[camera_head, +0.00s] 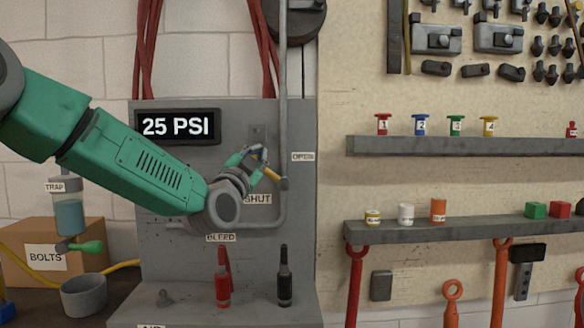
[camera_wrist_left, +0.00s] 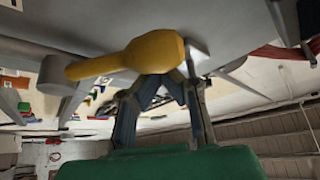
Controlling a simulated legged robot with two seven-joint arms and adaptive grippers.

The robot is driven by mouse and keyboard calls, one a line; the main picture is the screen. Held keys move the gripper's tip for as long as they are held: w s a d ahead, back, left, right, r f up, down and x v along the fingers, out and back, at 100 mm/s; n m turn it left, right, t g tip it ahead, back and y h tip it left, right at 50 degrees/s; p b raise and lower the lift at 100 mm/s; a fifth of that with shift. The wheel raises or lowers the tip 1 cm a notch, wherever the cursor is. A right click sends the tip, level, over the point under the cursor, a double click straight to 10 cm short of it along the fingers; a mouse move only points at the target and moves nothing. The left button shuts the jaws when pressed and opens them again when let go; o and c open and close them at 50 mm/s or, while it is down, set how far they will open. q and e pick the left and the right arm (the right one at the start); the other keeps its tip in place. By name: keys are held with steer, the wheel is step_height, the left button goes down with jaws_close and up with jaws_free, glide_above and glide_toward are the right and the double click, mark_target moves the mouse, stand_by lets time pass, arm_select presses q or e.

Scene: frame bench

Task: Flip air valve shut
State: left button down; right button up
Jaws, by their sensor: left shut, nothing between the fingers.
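The air valve has a yellow handle (camera_head: 272,174) on the grey panel, sloping down to the right between the OPEN label (camera_head: 303,157) and the SHUT label (camera_head: 258,199). My left gripper (camera_head: 259,154) is shut and empty beside the handle's upper end. In the left wrist view its fingertips (camera_wrist_left: 160,78) are close to the handle's thick end; I cannot tell whether they touch. My right gripper is not in view.
A display (camera_head: 178,126) reads 25 PSI. A grey pipe (camera_head: 283,90) runs down the panel beside the valve. Red (camera_head: 222,285) and black (camera_head: 284,280) fittings stand below. Shelves (camera_head: 450,146) with small parts are on the right; a BOLTS box (camera_head: 45,258) is on the left.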

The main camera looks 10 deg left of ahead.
arm_select(q)
steer(key=a+f+n+y+b, duration=0.1)
steer(key=f+n+y+b, duration=0.1)
steer(key=n+y+b, duration=0.2)
steer(key=s+a+f+n+y+b, duration=0.1)
steer(key=a+f+n+y+b, duration=0.1)
steer(key=n, duration=0.7)
steer(key=shift+s+a+f+n+y+b, duration=0.15)
steer(key=shift+f+n+y+b, duration=0.15)
steer(key=shift+f+y+b, duration=0.65)
steer(key=shift+r+y, duration=0.15)
steer(key=shift+y, duration=0.4)
